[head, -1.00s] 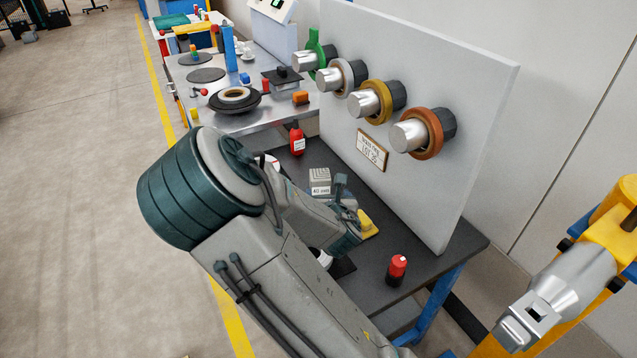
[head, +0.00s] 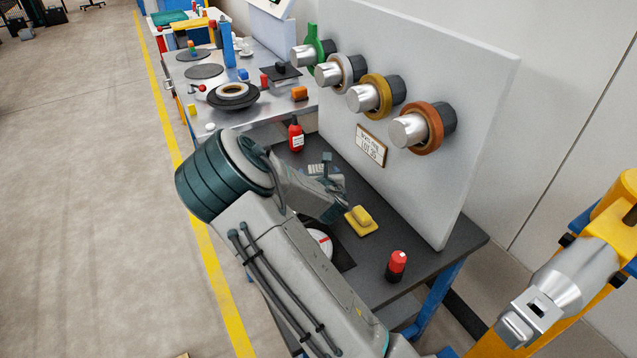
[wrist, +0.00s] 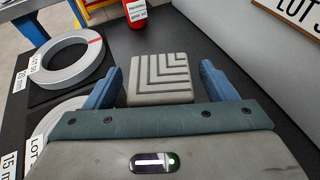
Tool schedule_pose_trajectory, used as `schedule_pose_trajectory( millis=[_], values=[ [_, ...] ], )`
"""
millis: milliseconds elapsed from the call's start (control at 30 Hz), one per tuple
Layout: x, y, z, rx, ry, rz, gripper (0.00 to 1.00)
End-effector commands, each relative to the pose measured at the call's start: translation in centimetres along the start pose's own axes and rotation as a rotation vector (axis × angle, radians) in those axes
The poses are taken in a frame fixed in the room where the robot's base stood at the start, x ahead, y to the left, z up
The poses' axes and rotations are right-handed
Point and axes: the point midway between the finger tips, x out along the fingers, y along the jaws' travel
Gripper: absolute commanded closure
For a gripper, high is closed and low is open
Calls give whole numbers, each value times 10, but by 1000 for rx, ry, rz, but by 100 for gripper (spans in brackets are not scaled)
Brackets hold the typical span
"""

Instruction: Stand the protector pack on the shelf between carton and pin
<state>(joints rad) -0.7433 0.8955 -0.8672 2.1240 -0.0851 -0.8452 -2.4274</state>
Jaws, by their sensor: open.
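A grey block with L-shaped ridges, which I take to be the protector pack (wrist: 160,78), lies on the dark bench top (wrist: 222,52). In the wrist view it sits between the two blue fingers of my gripper (wrist: 161,68), which are open, with a gap visible at least on the right. In the head view the pack (head: 318,169) is partly hidden behind my gripper (head: 333,180). I cannot make out the shelf or the carton. Metal pegs stick out of the upright panel (head: 345,105), but I cannot tell which is the pin.
Grey ring coils (wrist: 67,62) lie left of the pack. A red bottle (head: 296,136) stands beyond it. A yellow block (head: 361,220) and a red-and-black container (head: 397,266) stand nearer on the bench. The upright panel bounds the right side.

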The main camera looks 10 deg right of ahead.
Motion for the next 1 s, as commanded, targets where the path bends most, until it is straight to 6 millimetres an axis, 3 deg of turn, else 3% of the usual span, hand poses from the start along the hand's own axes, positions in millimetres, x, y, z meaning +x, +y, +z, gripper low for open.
schedule_pose_trajectory(
  millis=[200,433,467,633,700,1000],
  values=[
    [21,0,0,0,0,-1,22],
    [22,0,0,1,0,0,22],
    [22,0,0,1,0,0,27],
    [22,0,0,1,1,0,75],
    [22,0,0,1,-1,0,81],
    [19,0,9,1,-1,1,80]
  ],
)
